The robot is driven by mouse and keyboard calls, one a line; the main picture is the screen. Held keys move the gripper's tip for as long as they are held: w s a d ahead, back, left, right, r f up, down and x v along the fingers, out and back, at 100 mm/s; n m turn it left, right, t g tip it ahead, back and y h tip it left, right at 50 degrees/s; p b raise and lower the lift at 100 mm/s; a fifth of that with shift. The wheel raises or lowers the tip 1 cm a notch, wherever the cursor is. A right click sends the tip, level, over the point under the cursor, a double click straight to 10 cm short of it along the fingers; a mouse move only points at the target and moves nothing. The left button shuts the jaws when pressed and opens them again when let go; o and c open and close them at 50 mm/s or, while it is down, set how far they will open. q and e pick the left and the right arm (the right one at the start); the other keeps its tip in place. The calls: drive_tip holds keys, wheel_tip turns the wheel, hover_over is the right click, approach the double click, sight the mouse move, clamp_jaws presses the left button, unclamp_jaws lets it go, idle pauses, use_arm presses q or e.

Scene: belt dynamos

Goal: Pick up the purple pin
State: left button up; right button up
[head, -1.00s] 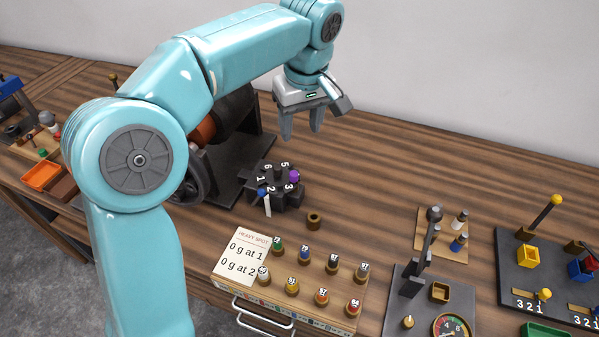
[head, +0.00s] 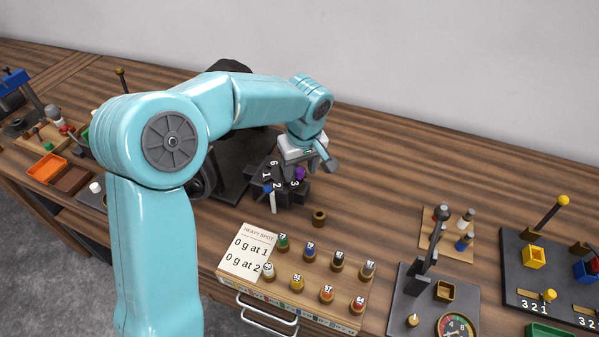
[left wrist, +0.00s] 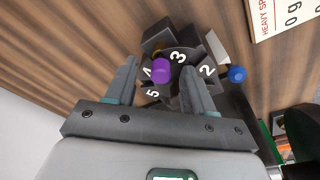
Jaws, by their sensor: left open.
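The purple pin (head: 300,173) stands in a dark numbered hub (head: 290,196), close to the number 3. In the left wrist view the purple pin (left wrist: 161,69) shows from above, between the numbers 3 and 4. My left gripper (head: 302,158) is over the hub, pointing down; its fingertips are hard to make out in the head view. In the left wrist view my left gripper (left wrist: 159,74) is open, with one finger on each side of the purple pin and a gap to it. My right gripper is not in view.
A blue-headed pin (left wrist: 237,74) sticks out of the hub's side. A small brown ring (head: 319,218) lies beside the hub. A wooden stand (head: 310,289) with several coloured pegs and a "HEAVY SPOT" card (head: 248,250) is in front. The table behind and right of the hub is clear.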

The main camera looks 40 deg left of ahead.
sight(300, 171)
use_arm(q)
drive_tip(key=shift+s+d, duration=0.1)
drive_tip(key=shift+s, duration=0.05)
clamp_jaws()
wheel_tip(300, 171, up, 20)
drive_tip(key=p, duration=0.2)
idle(0.3)
idle(0.3)
